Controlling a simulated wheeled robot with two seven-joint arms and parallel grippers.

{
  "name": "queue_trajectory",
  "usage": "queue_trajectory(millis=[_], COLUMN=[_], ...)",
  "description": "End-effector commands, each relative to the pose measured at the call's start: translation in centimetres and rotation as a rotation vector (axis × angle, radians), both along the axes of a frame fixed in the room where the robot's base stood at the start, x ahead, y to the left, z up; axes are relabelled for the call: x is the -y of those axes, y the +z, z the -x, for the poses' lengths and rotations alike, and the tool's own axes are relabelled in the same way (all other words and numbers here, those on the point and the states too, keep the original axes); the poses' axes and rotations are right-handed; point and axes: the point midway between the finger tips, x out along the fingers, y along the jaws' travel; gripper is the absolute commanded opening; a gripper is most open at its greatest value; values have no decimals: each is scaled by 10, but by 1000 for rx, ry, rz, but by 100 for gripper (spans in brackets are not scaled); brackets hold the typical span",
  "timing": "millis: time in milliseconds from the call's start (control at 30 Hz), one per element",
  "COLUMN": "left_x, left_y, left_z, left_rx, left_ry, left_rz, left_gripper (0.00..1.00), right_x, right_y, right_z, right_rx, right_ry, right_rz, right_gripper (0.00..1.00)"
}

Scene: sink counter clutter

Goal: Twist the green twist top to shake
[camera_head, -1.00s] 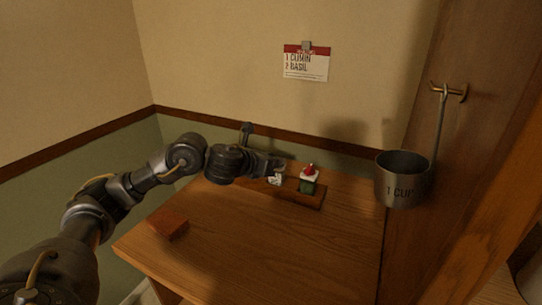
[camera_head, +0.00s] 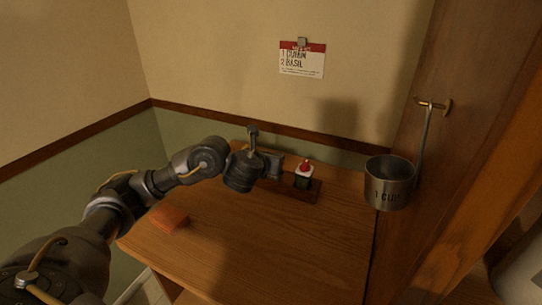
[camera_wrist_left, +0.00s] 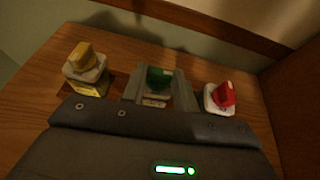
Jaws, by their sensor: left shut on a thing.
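In the left wrist view, the green twist top (camera_wrist_left: 158,78) sits between the fingers of my left gripper (camera_wrist_left: 160,90), which is shut on it. The pale jar under it is mostly hidden by the fingers. A jar with a yellow top (camera_wrist_left: 83,58) stands to its left and a jar with a red top (camera_wrist_left: 222,95) to its right. In the head view, my left gripper (camera_head: 275,165) reaches the rack (camera_head: 300,194) at the back of the counter, beside the red-topped jar (camera_head: 304,172). The green top is hidden there. My right gripper is out of view.
A reddish-brown block (camera_head: 170,218) lies on the wooden counter (camera_head: 240,250) at the left. A metal measuring cup (camera_head: 388,185) hangs from a hook at the right. A recipe card (camera_head: 302,60) is on the wall. The counter's front is clear.

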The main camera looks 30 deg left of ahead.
Motion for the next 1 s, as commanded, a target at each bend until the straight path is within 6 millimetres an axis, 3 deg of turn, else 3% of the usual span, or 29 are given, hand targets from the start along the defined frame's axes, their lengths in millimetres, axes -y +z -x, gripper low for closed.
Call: queue_trajectory(millis=[67, 100, 267, 633, 1000], left_x=[0, 0, 0, 1, 8], left_y=[-1, -1, 0, 4, 32], left_z=[0, 0, 0, 5, 59], left_rx=[-1, -1, -1, -2, -3], left_ry=[0, 0, 0, -2, -3], left_rz=[-1, -1, -1, -2, -3], left_gripper=[6, 30, 51, 52, 52], right_x=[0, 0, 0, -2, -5], right_y=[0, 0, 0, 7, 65], right_z=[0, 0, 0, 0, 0], right_rx=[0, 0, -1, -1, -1], right_ry=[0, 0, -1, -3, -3], right_rz=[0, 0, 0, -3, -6], right_gripper=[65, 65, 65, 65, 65])
